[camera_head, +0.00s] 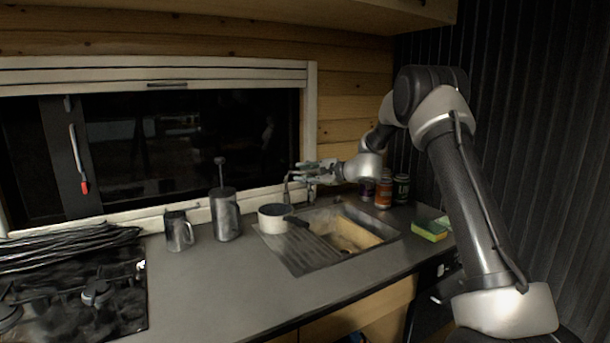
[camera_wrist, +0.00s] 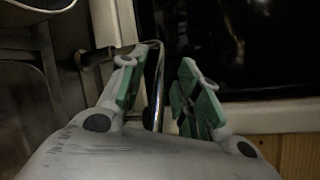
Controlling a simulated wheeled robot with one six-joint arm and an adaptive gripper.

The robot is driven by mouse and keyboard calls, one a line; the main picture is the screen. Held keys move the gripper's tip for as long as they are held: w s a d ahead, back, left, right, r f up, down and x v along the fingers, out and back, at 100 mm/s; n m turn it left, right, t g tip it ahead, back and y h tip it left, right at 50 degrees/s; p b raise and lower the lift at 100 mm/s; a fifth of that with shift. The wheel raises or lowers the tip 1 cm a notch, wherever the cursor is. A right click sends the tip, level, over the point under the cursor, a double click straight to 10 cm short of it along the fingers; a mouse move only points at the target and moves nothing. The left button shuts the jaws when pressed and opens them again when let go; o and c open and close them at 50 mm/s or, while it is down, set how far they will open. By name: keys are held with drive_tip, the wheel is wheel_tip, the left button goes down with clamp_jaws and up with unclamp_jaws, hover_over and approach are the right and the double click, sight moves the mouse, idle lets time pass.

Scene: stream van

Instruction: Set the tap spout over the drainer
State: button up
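The metal tap (camera_head: 287,187) stands at the back edge of the sink, behind the drainer (camera_head: 312,256). The ribbed drainer is the left part of the sink unit; the basin (camera_head: 346,236) is on the right. My gripper (camera_head: 300,171) is at the tap's upper part, coming from the right. In the wrist view my gripper (camera_wrist: 167,62) is open, with green pads. The tap's thin shiny tube (camera_wrist: 160,80) shows between the fingers, nearer the left one. I cannot tell whether either finger touches it. Which way the spout points is hard to make out.
A light saucepan (camera_head: 272,217) with a dark handle sits on the drainer's back left. A dark canister (camera_head: 225,215) and a mug (camera_head: 179,231) stand left of it. Jars (camera_head: 383,192) and a sponge (camera_head: 430,230) are on the right. The front counter (camera_head: 225,290) is clear.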

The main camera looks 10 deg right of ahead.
clamp_jaws()
